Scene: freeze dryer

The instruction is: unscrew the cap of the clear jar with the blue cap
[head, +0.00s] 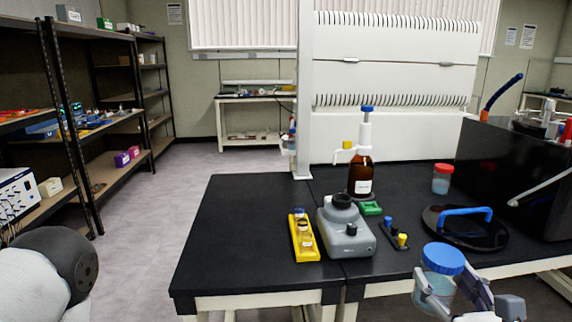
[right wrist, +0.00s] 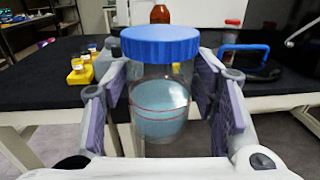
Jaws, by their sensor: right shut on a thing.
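The clear jar (head: 437,285) with the blue cap (head: 443,258) is at the lower right of the head view, in front of the bench's front edge. It holds pale blue liquid. In the right wrist view the jar (right wrist: 162,108) is upright, and its blue cap (right wrist: 160,43) sits on top. My right gripper (head: 448,297) is shut on the jar body below the cap; its finger pads (right wrist: 160,105) are on both sides. My left gripper is not in view; only part of my left arm shows at the lower left.
The black bench (head: 235,225) carries a yellow vial rack (head: 303,240), a grey device (head: 346,235), a brown bottle (head: 361,178), a red-capped jar (head: 442,180) and a black lid with a blue handle (head: 465,226). The bench's left part is clear. Shelves (head: 125,160) stand at left.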

